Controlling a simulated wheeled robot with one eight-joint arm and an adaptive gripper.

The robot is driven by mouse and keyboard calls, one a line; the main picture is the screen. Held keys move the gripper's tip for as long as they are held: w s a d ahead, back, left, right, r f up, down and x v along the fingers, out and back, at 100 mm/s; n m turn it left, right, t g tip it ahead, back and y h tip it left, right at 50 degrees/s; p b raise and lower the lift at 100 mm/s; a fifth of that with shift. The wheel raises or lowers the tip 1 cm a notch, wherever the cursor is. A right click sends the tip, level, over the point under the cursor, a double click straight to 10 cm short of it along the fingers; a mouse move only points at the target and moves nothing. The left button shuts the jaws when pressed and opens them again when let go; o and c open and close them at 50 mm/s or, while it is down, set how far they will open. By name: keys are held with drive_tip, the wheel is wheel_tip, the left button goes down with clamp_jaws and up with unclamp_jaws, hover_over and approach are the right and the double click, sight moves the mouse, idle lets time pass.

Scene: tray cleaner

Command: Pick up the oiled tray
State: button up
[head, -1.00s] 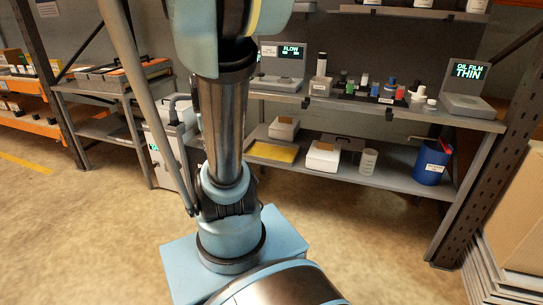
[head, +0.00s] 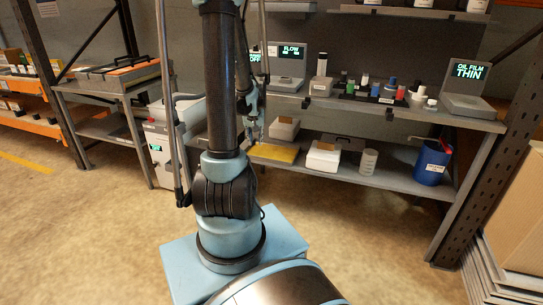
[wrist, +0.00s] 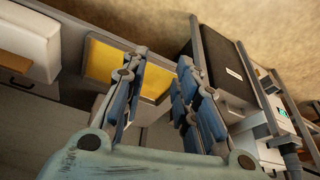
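A flat yellow piece in a grey frame (head: 275,152) lies on the lower shelf of the back bench. I cannot tell whether it is the oiled tray, and no other tray is clearly marked as oiled. In the wrist view the yellow piece (wrist: 105,62) shows behind and between my fingers. My gripper (wrist: 160,85) is open, with a clear gap between its two blue-padded fingers and nothing held. In the head view my gripper (head: 255,130) is small, partly hidden by my arm, just left of the yellow piece.
A white box (head: 322,157), a clear beaker (head: 368,161) and a blue bucket (head: 431,163) share the lower shelf. A white cabinet (head: 163,155) stands left of my arm. A screen reading "OIL FILM THIN" (head: 469,70) stands on the upper shelf. The floor at left is clear.

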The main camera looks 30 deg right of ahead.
drive_tip(key=s+d+f+m+h, duration=0.1)
drive_tip(key=s+d+f+m, duration=0.15)
drive_tip(key=d+f, duration=1.4)
drive_tip(key=shift+m, duration=0.25)
drive_tip(key=w+d, duration=0.2)
drive_tip(key=d, duration=0.1)
drive_tip(key=w+d+r, duration=0.1)
drive_tip(key=w+d, duration=0.2)
drive_tip(key=d, duration=0.1)
drive_tip(key=w+d, duration=0.2)
drive_tip(key=d, duration=0.1)
drive_tip(key=shift+w+d+r, duration=0.15)
drive_tip(key=shift+w, duration=0.2)
drive_tip(key=shift+x, duration=2.5)
drive_tip(key=shift+s, duration=0.1)
clamp_jaws()
